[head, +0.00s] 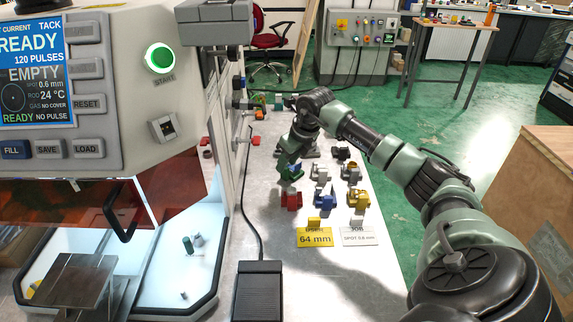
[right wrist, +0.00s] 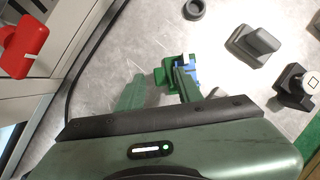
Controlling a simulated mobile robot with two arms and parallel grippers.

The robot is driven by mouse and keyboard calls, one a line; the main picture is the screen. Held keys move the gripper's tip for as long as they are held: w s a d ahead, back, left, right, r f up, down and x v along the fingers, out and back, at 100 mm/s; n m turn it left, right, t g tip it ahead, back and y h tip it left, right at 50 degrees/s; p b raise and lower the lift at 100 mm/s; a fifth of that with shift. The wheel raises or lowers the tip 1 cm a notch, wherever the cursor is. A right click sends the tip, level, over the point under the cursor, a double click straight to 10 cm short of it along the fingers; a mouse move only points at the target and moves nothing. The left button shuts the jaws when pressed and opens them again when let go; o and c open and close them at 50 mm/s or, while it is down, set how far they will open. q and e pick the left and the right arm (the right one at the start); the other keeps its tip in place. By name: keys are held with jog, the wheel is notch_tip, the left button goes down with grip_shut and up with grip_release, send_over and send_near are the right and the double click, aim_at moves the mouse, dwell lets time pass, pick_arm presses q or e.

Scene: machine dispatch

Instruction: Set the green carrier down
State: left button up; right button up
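The green carrier (head: 291,173) is at the left end of a row of small carriers on the metal bench in the head view. In the right wrist view the green carrier (right wrist: 161,76) shows at the fingertips, with a blue part beside it. My right gripper (head: 292,156) is just above it, pointing down. Its fingers (right wrist: 156,84) are apart, with bare bench showing between them; the carrier is by the right-hand finger. Whether the carrier touches that finger or rests fully on the bench is hard to tell. My left gripper is not in view.
Red (head: 291,201), blue (head: 323,201) and yellow (head: 358,201) carriers stand close in front, and grey ones (head: 319,173) to the right. Labels (head: 314,237) lie nearer. A machine (head: 110,80) stands at left, with a black pedal (head: 258,290) beside it.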

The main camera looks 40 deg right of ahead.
jog(key=v, duration=1)
jog(key=shift+s+r+b, duration=0.25)
jog(key=shift+b, duration=0.05)
jog(key=shift+f, duration=0.1)
